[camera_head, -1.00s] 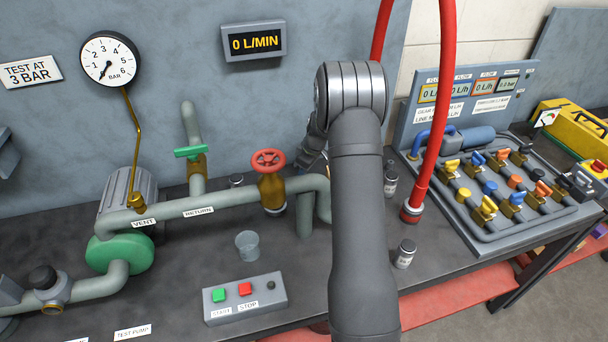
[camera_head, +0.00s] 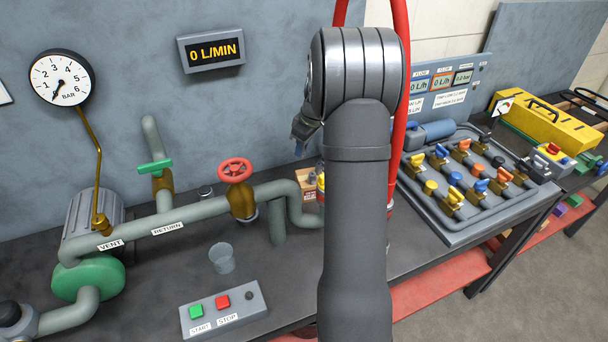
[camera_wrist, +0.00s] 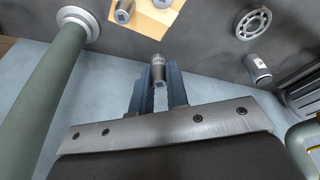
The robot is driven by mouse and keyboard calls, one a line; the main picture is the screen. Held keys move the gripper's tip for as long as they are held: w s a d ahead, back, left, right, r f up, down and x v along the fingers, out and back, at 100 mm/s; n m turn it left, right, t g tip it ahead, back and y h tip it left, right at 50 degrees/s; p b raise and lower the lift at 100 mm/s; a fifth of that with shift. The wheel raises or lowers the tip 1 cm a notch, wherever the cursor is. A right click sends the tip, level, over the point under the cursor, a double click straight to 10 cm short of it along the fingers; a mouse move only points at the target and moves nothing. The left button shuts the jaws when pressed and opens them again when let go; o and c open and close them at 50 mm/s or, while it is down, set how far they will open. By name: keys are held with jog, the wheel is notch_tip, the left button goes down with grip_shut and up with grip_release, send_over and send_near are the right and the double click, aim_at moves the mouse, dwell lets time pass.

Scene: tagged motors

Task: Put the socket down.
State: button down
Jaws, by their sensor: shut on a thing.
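A small dark grey cylindrical socket (camera_wrist: 157,62) is between the fingertips of my gripper (camera_wrist: 157,80) in the wrist view. The jaws are shut on it, and it sticks out past the tips. In the head view my gripper (camera_head: 301,137) shows only in part, left of my arm, above the back of the bench; the arm hides the rest. I cannot tell how high the socket is above the bench. A light wooden block (camera_wrist: 152,18) lies beyond the fingertips, with another grey socket (camera_wrist: 124,11) at it. The block also shows in part in the head view (camera_head: 307,186).
A grey ring (camera_wrist: 253,22) and a labelled grey cylinder (camera_wrist: 257,68) are on the dark surface to the right. A thick grey pipe (camera_wrist: 45,100) rises at left. The red-wheeled valve (camera_head: 237,172) and red hose (camera_head: 402,100) flank my arm.

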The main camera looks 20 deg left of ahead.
jog(key=d+r+m, duration=0.3)
jog(key=d+r, duration=0.1)
jog(key=d, duration=0.8)
send_over(302, 172)
jog(key=d, duration=0.1)
jog(key=shift+t, duration=0.4)
jog(key=f, duration=0.6)
jog(key=shift+s+f, duration=0.35)
jog(key=shift+f, duration=2.05)
jog(key=shift+f, duration=0.2)
jog(key=c, duration=1.4)
grip_release()
jog(key=shift+r, duration=0.15)
